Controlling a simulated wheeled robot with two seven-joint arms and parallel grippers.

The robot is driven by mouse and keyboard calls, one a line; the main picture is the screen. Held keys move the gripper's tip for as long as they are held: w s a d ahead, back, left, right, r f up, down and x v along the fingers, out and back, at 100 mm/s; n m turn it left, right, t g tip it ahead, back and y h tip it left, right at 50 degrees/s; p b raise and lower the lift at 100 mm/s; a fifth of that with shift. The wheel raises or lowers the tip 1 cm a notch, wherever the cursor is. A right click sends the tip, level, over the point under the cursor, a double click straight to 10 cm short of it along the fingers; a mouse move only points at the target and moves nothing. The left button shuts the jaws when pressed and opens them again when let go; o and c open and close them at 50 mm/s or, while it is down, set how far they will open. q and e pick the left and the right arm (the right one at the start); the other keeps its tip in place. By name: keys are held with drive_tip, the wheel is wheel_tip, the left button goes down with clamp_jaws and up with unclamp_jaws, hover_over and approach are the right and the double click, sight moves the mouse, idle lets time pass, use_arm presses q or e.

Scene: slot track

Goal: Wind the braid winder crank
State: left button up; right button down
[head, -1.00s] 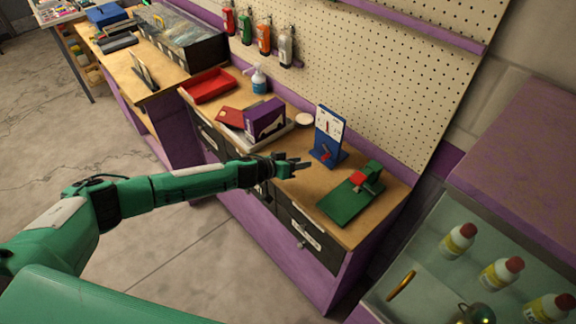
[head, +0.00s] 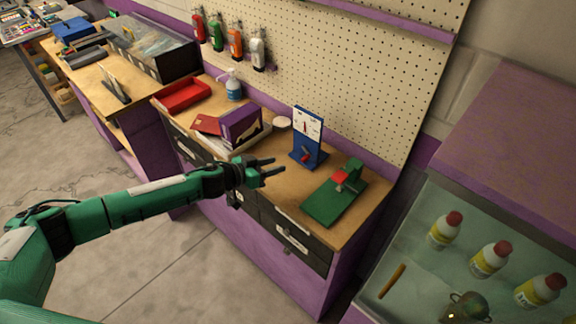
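On the wooden bench stands a blue upright stand (head: 308,128) with a white face and a small red part near its foot. Right of it lies a green device (head: 333,196) with a flat base, a raised green block and a red piece. I cannot tell for sure which of the two is the braid winder; a crank handle is too small to make out clearly. My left gripper (head: 277,168) is just left of the blue stand, over the bench's front part. Its fingers are spread, with nothing between them. My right gripper is out of view.
A purple box (head: 241,125), a red tray (head: 182,95) and a spray bottle (head: 233,84) are at the bench's left. A pegboard (head: 350,80) rises behind. A case with bottles (head: 445,230) stands to the right. Bare bench lies between gripper and green device.

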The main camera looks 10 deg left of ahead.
use_arm(q)
drive_tip(key=m+b, duration=0.4)
drive_tip(key=m, duration=0.5)
drive_tip(key=f+m+b, duration=0.1)
drive_tip(key=m+b, duration=0.4)
drive_tip(key=m, duration=0.4)
drive_tip(key=a+f+m+g+h+b, duration=0.1)
drive_tip(key=m+b, duration=0.3)
drive_tip(key=m, duration=0.5)
drive_tip(key=shift+w+m+b, duration=0.3)
drive_tip(key=shift+b, duration=0.05)
drive_tip(key=shift+w+a+f+m+b, duration=0.15)
drive_tip(key=shift+a+m, duration=0.15)
drive_tip(key=shift+m, duration=0.15)
drive_tip(key=shift+w+a+f+m+b, duration=0.15)
drive_tip(key=shift+a+m, duration=0.1)
drive_tip(key=shift+m, duration=0.2)
drive_tip(key=shift+r, duration=0.15)
drive_tip(key=shift+w+d, duration=0.2)
drive_tip(key=shift+d, duration=0.05)
drive_tip(key=x, duration=0.4)
drive_tip(key=p+x, duration=0.1)
drive_tip(key=x, duration=0.8)
drive_tip(key=shift+w+a+f, duration=0.15)
drive_tip(key=shift+f, duration=0.1)
